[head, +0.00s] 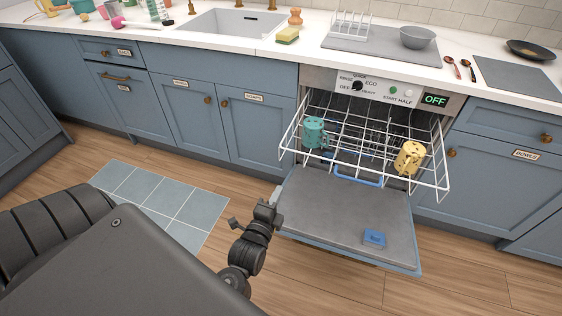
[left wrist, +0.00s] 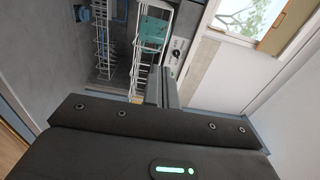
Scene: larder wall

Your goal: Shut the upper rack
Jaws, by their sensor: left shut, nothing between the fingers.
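The upper rack (head: 345,165) of the dishwasher is pulled out, a white wire basket above the lowered door. A teal mug (head: 314,132) stands in its left part and a yellow mug (head: 409,157) in its right part. In the left wrist view, the rack's wires (left wrist: 139,50) and the teal mug (left wrist: 153,32) show beyond the fingers. My left gripper (head: 267,208) is shut and empty, left of the rack and lower in the picture, near the door's left edge. Its closed fingers show in the left wrist view (left wrist: 161,87). My right gripper is not in view.
The open door (head: 330,215) lies flat below the rack, with a blue item (head: 374,238) on it. A blue handle-like bar (head: 358,178) shows under the rack. Blue cabinets flank the dishwasher. The counter above holds a grey bowl (head: 418,37). Wooden floor and a tiled mat (head: 160,198) lie left.

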